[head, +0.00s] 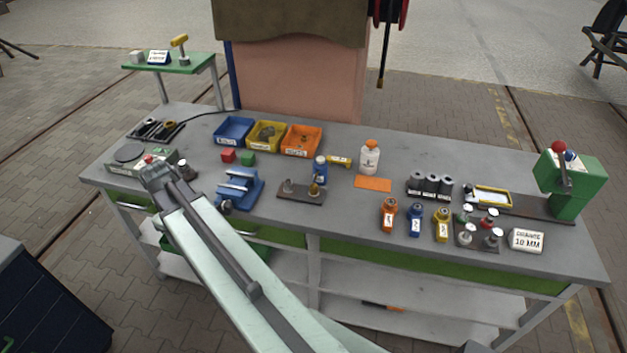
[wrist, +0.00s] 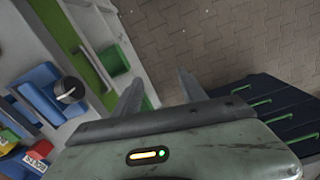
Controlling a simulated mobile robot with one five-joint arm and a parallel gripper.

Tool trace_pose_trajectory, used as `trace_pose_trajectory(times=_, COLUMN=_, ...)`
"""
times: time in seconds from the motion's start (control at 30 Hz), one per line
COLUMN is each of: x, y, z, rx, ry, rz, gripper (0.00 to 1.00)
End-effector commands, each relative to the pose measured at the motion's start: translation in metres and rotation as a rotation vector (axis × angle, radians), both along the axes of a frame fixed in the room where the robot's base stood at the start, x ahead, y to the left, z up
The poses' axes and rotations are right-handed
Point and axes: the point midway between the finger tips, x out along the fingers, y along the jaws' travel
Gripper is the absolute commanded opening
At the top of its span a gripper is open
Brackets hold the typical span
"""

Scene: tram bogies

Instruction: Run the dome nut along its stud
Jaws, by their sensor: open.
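A small dark plate (head: 301,195) lies near the middle of the bench and carries two short upright posts. The right one has a brass-coloured rounded top (head: 315,189), which looks like the dome nut on its stud. The left one has a greyish top (head: 287,186). The threads are too small to make out. My gripper (head: 156,176) is at the bench's left front, well to the left of the plate. In the wrist view my gripper (wrist: 160,88) has its two fingers apart with nothing between them. Neither the plate nor the dome nut can be made out there.
A blue vise (head: 238,188) stands between my gripper and the plate; it also shows in the wrist view (wrist: 42,88). A blue bottle (head: 320,170) stands just behind the plate. Coloured bins (head: 268,135) are at the back. A dark drawer cabinet (wrist: 265,110) stands off the bench.

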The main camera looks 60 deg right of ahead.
Motion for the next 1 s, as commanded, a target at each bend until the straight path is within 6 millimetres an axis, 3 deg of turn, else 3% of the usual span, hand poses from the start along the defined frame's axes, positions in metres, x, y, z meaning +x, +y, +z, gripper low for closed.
trace_pose_trajectory(times=0.03, x=0.001, y=-0.061, z=0.011, rx=0.000, ry=0.000, rz=0.018, gripper=0.49)
trace_pose_trajectory(times=0.1, x=-0.014, y=-0.136, z=0.018, rx=0.000, ry=0.000, rz=0.077, gripper=0.49)
trace_pose_trajectory(times=0.2, x=-0.048, y=-0.230, z=0.026, rx=0.000, ry=0.000, rz=0.156, gripper=0.49)
trace_pose_trajectory(times=0.3, x=-0.093, y=-0.312, z=0.033, rx=0.000, ry=0.000, rz=0.225, gripper=0.49)
trace_pose_trajectory(times=0.4, x=-0.138, y=-0.371, z=0.038, rx=0.001, ry=0.000, rz=0.283, gripper=0.49)
trace_pose_trajectory(times=0.5, x=-0.167, y=-0.403, z=0.040, rx=0.001, ry=0.000, rz=0.322, gripper=0.49)
trace_pose_trajectory(times=0.6, x=-0.181, y=-0.415, z=0.041, rx=0.001, ry=0.000, rz=0.341, gripper=0.49)
trace_pose_trajectory(times=0.83, x=-0.182, y=-0.415, z=0.033, rx=0.000, ry=0.000, rz=0.347, gripper=0.49)
trace_pose_trajectory(times=1.0, x=-0.181, y=-0.415, z=0.011, rx=0.000, ry=0.000, rz=0.347, gripper=0.49)
